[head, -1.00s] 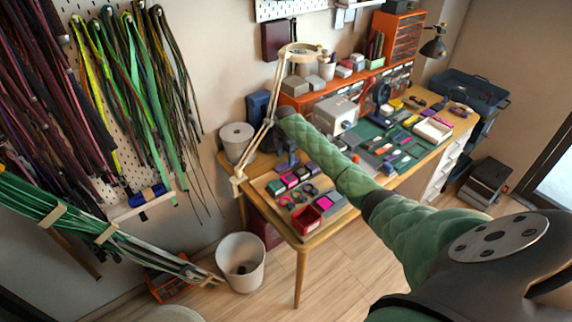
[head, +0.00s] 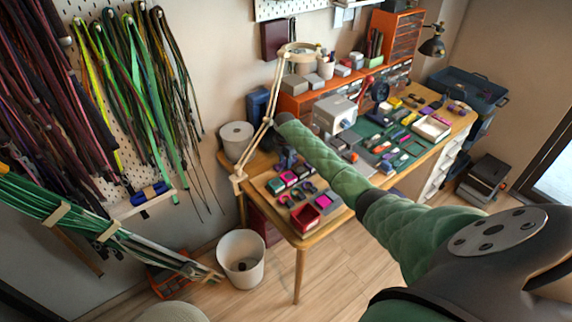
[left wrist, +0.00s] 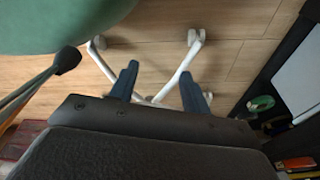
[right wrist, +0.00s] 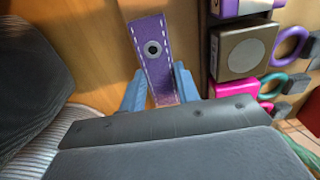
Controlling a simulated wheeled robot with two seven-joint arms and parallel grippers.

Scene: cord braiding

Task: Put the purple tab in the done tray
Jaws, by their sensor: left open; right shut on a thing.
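The purple tab (right wrist: 150,50) is a flat strip with white stitching and a dark-centred eyelet. In the right wrist view it stands between the blue fingers of my right gripper (right wrist: 158,88), which is shut on its lower end. In the head view my right gripper (head: 287,158) is at the left end of the wooden table, partly behind my arm; the tab is not clear there. My left gripper (left wrist: 158,84) is open and empty above the floor.
Coloured tabs and rings lie near the right gripper, with a grey block (right wrist: 243,50) close by. A lamp arm (head: 263,128) rises at the table's left end. A white bin (head: 241,257) stands on the floor. Cords hang on the left wall.

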